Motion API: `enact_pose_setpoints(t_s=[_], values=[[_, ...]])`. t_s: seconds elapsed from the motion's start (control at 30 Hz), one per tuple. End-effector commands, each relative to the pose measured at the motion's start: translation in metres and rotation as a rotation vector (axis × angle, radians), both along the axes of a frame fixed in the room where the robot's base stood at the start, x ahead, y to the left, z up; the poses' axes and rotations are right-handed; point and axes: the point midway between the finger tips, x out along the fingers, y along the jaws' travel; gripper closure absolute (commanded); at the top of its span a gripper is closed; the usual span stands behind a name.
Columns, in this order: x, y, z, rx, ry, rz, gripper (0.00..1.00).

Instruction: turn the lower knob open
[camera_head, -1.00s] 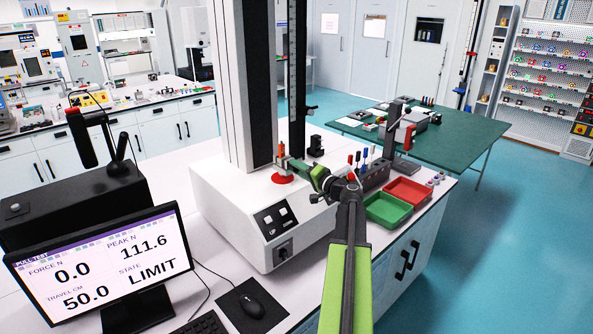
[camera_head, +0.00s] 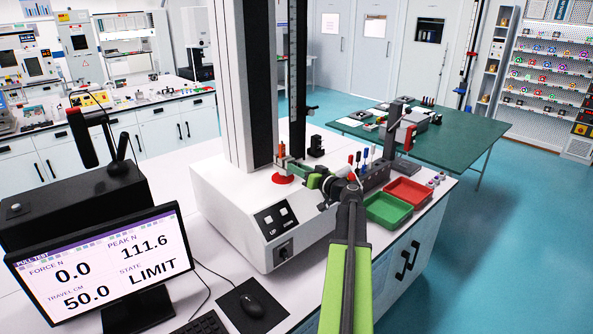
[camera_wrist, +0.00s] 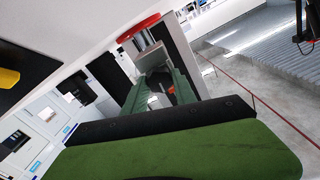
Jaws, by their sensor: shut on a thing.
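The lower grip (camera_head: 282,165) of the white tester (camera_head: 262,208) stands on a red disc (camera_head: 283,179) on the tester's base. In the wrist view the red disc (camera_wrist: 138,27) lies at the top, with the grey grip body beside it. My gripper (camera_head: 305,170) reaches the grip's right side and is shut on the lower knob there. The knob itself is mostly hidden by the fingers.
A screen (camera_head: 103,264) at the left reads force 0.0, peak 111.6, travel 50.0 and state LIMIT. A green tray (camera_head: 388,209), a red tray (camera_head: 408,191) and a tool holder (camera_head: 373,177) stand to the right of my gripper. The tester's column (camera_head: 247,85) rises behind the grip.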

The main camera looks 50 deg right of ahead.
Motion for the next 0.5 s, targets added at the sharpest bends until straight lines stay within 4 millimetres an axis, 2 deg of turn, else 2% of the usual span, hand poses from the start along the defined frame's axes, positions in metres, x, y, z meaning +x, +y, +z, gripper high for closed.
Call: enact_pose_setpoints(t_s=[0.5], values=[[0.0003, 0.0002, 0.0, -0.105, 0.008, 0.0, 1.0]])
